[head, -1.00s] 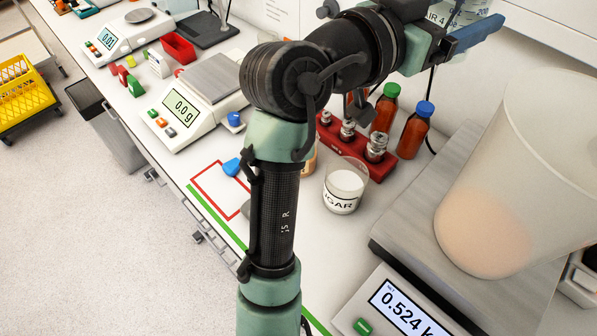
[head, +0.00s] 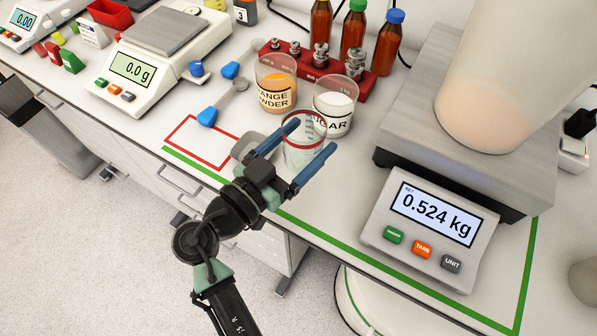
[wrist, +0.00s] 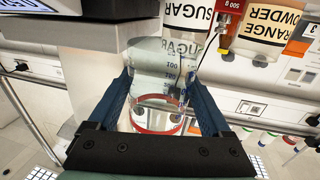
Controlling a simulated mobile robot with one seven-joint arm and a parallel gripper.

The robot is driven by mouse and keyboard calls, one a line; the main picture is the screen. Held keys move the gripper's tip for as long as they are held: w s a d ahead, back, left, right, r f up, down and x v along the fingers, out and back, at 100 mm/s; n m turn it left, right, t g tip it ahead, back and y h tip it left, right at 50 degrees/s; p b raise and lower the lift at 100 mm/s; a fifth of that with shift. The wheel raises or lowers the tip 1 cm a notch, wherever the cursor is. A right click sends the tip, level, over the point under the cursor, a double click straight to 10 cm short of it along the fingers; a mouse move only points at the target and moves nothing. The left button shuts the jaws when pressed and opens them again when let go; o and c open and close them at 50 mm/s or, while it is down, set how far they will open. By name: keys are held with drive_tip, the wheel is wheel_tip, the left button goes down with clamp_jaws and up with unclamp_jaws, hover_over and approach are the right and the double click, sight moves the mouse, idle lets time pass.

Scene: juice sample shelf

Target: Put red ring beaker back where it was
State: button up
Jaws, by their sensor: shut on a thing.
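The red ring beaker (head: 303,153) is a clear glass with blue markings and a red band. In the head view it stands out in front of the sugar jar (head: 338,104), near the bench's front edge. My gripper (head: 312,137) has its blue fingers on either side of the beaker and is shut on it. The wrist view shows the beaker (wrist: 158,95) between the fingers (wrist: 160,78), with the red band towards the palm. I cannot tell whether its base touches the bench.
The orange powder jar (head: 275,92) stands close behind the beaker, beside the sugar jar. A large scale reading 0.524 kg (head: 432,215) carries a big bucket (head: 500,85) at right. A blue-handled spoon (head: 215,112) and a small scale (head: 150,70) are left. A red weight rack (head: 310,68) stands behind.

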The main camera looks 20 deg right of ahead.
sight(305, 165)
wheel_tip(305, 165, down, 7)
drive_tip(key=shift+d+f, duration=0.1)
drive_tip(key=shift+f, duration=0.05)
drive_tip(key=shift+f+b, duration=0.25)
drive_tip(key=shift+b, duration=0.05)
drive_tip(key=o, duration=1.4)
drive_tip(key=shift+r, duration=0.1)
drive_tip(key=shift+r, duration=0.1)
